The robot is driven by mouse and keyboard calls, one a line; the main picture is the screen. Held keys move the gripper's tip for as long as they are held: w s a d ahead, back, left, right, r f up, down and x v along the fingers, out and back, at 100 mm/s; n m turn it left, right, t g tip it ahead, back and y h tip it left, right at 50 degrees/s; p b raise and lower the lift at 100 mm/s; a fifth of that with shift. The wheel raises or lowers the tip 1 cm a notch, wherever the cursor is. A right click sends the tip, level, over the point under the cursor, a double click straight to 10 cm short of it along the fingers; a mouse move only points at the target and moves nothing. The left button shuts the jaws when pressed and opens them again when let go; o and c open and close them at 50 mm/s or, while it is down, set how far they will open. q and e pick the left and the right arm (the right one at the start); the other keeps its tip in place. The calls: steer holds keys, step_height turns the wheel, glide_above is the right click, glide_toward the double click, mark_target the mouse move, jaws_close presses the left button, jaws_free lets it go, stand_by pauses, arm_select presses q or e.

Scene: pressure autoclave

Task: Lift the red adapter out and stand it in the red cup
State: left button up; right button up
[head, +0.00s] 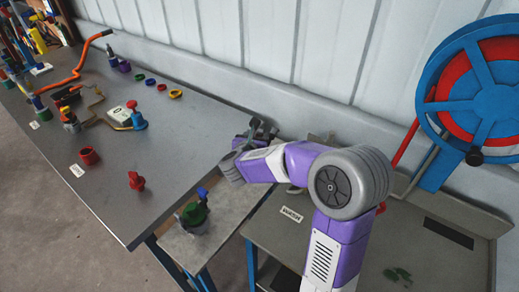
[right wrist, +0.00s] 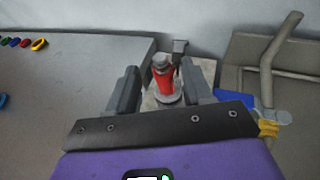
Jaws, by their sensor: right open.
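The red adapter (right wrist: 162,80) shows in the right wrist view as an upright red body with a grey top, on a round grey metal base. My right gripper (right wrist: 161,88) is open, one dark finger on each side of the adapter with visible gaps. I cannot tell how far the fingertips reach along it. In the head view my right gripper (head: 260,132) is beyond the right edge of the steel table, and its own wrist hides the adapter. The red cup (head: 90,156) stands on the steel table near its front edge, seemingly empty. My left gripper is out of view.
A red knobbed part (head: 136,181) stands right of the cup on the table. Coloured rings (head: 150,83) lie at the back. A green fitting (head: 194,212) is on a lower shelf. The grey bench (head: 350,250) and blue-red reel (head: 480,95) are at right.

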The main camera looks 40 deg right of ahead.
mark_target(259, 132)
steer(key=x, duration=0.5)
steer(key=shift+d+b, duration=0.1)
steer(key=shift+b, duration=0.25)
jaws_close()
steer(key=shift+r, duration=0.1)
